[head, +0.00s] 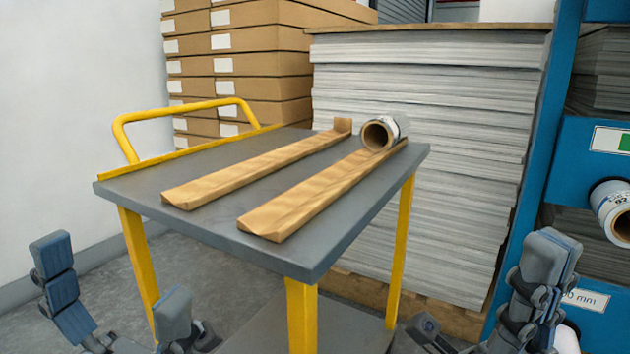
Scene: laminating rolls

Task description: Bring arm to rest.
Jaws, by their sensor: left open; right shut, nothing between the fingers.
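My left gripper (112,272) is at the lower left, in front of the cart and below its top. Its two fingers are spread wide with nothing between them. My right gripper (545,262) is at the lower right, in front of the blue rack. Its fingers are together and hold nothing. A laminating roll (397,126) with a brown hollow core lies at the far right of the cart top (220,218), on the right-hand wooden rail (290,207). The left-hand wooden rail (235,174) is bare.
The grey cart has yellow legs and a yellow handle (180,108). A blue rack (575,155) at the right holds another roll (606,203), above my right gripper. Stacked sheets (420,130) and brown boxes (265,65) stand behind the cart. The floor left of the cart is clear.

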